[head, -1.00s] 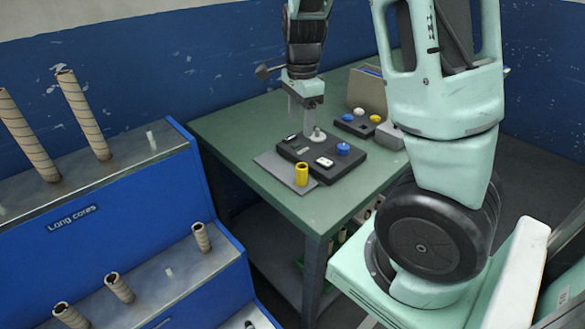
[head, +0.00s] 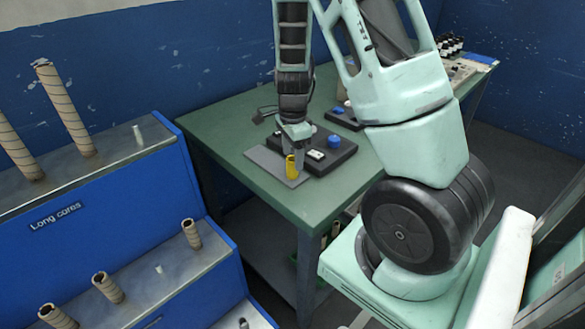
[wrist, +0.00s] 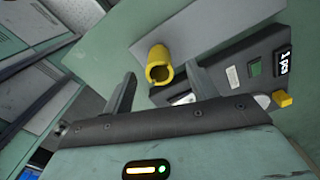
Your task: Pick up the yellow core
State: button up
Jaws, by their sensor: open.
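The yellow core (head: 290,167) is a short hollow tube standing upright on a grey plate (head: 264,163) at the near edge of the green table. My gripper (head: 296,146) is open, pointing down just above and behind the core in the head view. In the wrist view the core (wrist: 157,62) shows between the two spread fingers (wrist: 160,75), around and beyond their tips, with its open end facing the camera. I cannot tell whether a finger touches it.
A dark device with a blue knob (head: 334,141) and a white block (head: 316,155) stands close beside the core. Long cores (head: 66,110) stand on the blue rack (head: 110,215) at left.

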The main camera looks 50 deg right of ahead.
aim_at(292, 161)
jog(key=shift+f, duration=2)
jog(key=c, duration=1)
jog(key=shift+c, duration=0.2)
